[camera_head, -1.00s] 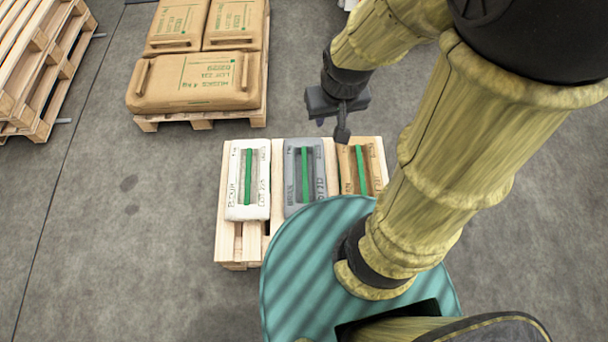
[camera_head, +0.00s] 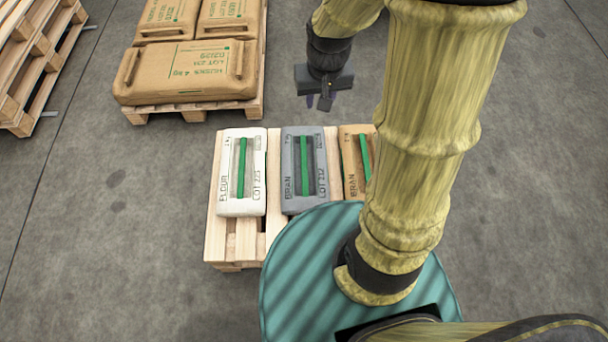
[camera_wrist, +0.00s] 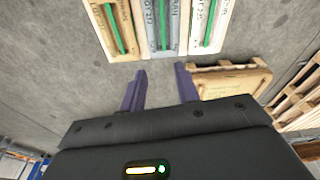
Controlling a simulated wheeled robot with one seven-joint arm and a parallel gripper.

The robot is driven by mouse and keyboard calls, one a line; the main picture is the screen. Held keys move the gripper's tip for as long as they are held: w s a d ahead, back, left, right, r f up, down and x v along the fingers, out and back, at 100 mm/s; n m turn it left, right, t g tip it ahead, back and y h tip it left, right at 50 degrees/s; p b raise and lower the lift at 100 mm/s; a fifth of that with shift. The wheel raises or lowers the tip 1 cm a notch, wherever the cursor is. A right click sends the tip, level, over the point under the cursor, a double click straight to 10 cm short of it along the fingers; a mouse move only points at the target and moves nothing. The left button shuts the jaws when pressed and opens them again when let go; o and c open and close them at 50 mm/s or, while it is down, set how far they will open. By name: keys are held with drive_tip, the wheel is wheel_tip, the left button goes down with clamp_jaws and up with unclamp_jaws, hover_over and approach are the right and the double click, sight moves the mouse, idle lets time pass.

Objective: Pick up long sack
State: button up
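The long sack (camera_head: 188,75) is brown with green print and a raised handle strip at each end. It lies across the front of the far pallet in the head view. A brown sack, probably the same one, shows at right in the wrist view (camera_wrist: 235,86). My gripper (camera_head: 322,102) hangs in the air to the right of the long sack, clear of it. In the wrist view my gripper's two purple fingers (camera_wrist: 160,84) are spread apart with only floor between them. Nothing is held.
Two more brown sacks (camera_head: 167,18) (camera_head: 229,16) lie behind the long one. A nearer pallet (camera_head: 222,245) carries a white sack (camera_head: 229,165), a grey sack (camera_head: 289,165) and a tan sack (camera_head: 350,165) with green handles. Stacked pallets (camera_head: 40,75) stand at left. Floor is clear between.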

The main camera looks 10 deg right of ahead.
drive_tip(key=m+g+b, duration=0.2)
drive_tip(key=b, duration=3.1)
hover_over(304, 164)
wheel_tip(304, 164, down, 42)
drive_tip(key=shift+a+r, duration=0.15)
drive_tip(key=shift+r, duration=0.1)
wheel_tip(304, 164, down, 12)
drive_tip(key=b, duration=0.7)
drive_tip(key=shift+f, duration=0.1)
wheel_tip(304, 164, down, 5)
drive_tip(key=b, duration=0.5)
drive_tip(key=shift+f, duration=0.15)
drive_tip(key=shift+d, duration=0.2)
clamp_jaws()
